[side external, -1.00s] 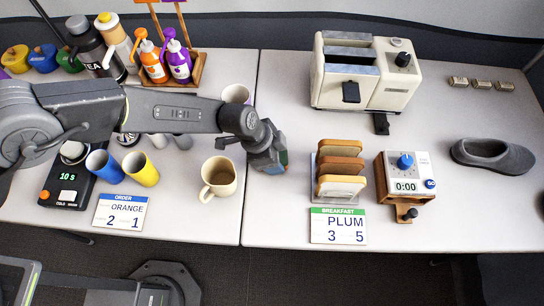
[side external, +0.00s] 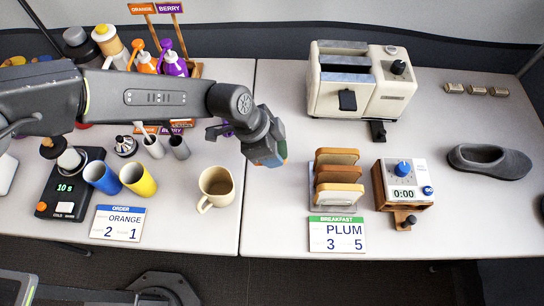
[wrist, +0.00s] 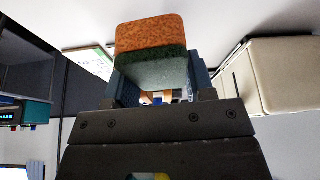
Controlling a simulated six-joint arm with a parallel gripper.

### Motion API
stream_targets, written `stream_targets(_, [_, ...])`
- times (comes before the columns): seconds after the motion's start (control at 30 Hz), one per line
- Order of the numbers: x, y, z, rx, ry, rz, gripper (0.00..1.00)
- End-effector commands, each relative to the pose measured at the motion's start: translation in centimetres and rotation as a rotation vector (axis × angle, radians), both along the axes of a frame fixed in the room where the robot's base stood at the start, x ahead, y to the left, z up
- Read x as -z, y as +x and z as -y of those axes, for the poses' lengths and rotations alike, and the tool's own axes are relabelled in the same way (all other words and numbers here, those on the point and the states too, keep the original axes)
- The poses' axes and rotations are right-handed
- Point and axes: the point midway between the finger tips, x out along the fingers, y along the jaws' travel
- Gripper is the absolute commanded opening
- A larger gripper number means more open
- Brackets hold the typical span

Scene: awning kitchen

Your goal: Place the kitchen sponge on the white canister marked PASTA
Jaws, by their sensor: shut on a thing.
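My gripper (side external: 266,153) is shut on the kitchen sponge and holds it in the air above the table, left of the toast rack. In the wrist view the sponge (wrist: 150,35) is an orange block with a dark green layer, between the jaws of my gripper (wrist: 160,92). In the side view only a small orange edge of the sponge shows at the jaw tips. No canister marked PASTA can be made out in either view.
A toaster (side external: 330,95) stands at the back. A toast rack (side external: 338,195), a timer box (side external: 405,185) and a beige mug (side external: 216,187) stand near my gripper. Syrup bottles (side external: 175,62) stand behind my arm. The table at the right is mostly clear around a grey shoe (side external: 488,160).

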Motion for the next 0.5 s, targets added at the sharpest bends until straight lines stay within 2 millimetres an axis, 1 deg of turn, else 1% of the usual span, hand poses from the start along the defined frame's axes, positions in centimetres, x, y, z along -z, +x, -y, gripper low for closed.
stream_targets(0.03, [-0.8, 0.0, 0.0, 0.001, -0.001, 0.001, 0.28])
stream_targets(0.1, [-1.5, 0.0, 0.0, 0.001, 0.0, 0.0, 0.28])
stream_targets(0.37, [-2.9, 0.0, 0.0, 0.0, 0.0, 0.0, 0.28])
stream_targets(0.47, [-5.0, 0.1, 0.1, 0.001, -0.004, 0.004, 0.28])
stream_targets(0.5, [-6.0, 0.1, 0.1, 0.0, -0.005, 0.005, 0.28])
